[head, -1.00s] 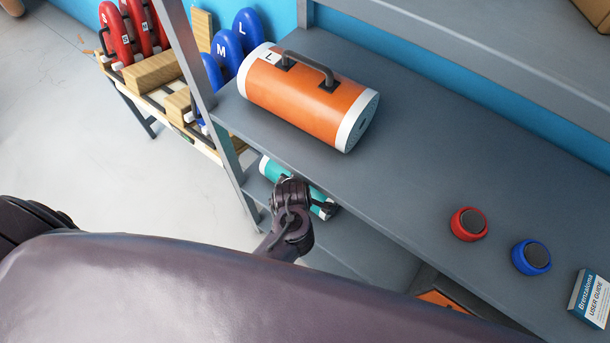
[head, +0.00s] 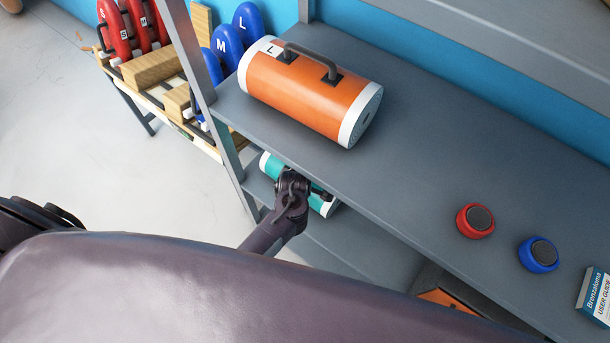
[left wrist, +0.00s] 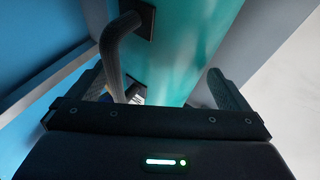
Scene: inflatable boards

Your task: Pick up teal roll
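The teal roll (head: 268,168) lies on the lower shelf, partly hidden by the upper shelf and my left arm. It has white ends. In the left wrist view the teal roll (left wrist: 185,50) fills the upper middle, with its dark handle (left wrist: 112,50) close to the camera. My left gripper (left wrist: 160,88) is open, its two fingers spread in front of the roll. The handle shows between the fingers, nearer the left one; I cannot tell whether they touch. In the head view my left gripper (head: 305,186) is at the roll, its fingertips mostly hidden. My right gripper is out of view.
An orange roll (head: 308,95) marked L lies on the upper shelf (head: 430,140), whose front edge is just above my left gripper. A shelf post (head: 190,50) stands at left.

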